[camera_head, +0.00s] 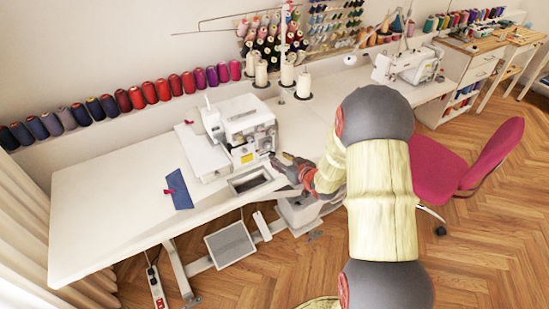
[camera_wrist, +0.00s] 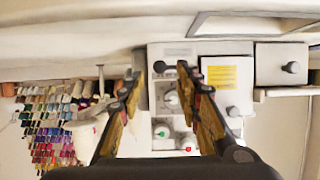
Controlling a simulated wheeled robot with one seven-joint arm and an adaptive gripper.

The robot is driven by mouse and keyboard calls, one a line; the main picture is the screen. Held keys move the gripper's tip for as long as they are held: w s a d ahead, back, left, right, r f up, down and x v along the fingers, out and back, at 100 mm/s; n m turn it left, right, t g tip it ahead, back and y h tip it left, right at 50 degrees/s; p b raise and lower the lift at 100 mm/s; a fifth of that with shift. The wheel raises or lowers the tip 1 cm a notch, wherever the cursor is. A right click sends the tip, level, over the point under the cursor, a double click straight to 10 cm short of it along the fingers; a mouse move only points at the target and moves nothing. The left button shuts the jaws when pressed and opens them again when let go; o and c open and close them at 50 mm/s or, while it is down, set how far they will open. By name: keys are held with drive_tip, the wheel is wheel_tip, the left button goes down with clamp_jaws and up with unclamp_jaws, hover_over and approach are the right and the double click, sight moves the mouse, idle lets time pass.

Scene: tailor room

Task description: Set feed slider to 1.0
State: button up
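The white overlock sewing machine (camera_head: 240,118) stands on the white table. My gripper (camera_head: 284,160) is close to its lower right front in the head view. A dark knob (camera_wrist: 159,66) appears between the fingertips; contact cannot be told. I cannot pick out the feed slider for certain; fingers hide part of the face.
The white table (camera_head: 110,205) has a rectangular opening (camera_head: 250,180) in front of the machine. A blue cloth piece (camera_head: 178,190) lies left of it. Thread cones (camera_head: 303,84) stand behind. A second sewing machine (camera_head: 408,64) and a pink chair (camera_head: 465,160) are right.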

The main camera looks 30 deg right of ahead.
sight(274, 154)
drive_tip(key=shift+b+x, duration=0.5)
drive_tip(key=shift+x, duration=1.55)
drive_tip(key=shift+c, duration=0.3)
drive_tip(key=c, duration=0.7)
clamp_jaws()
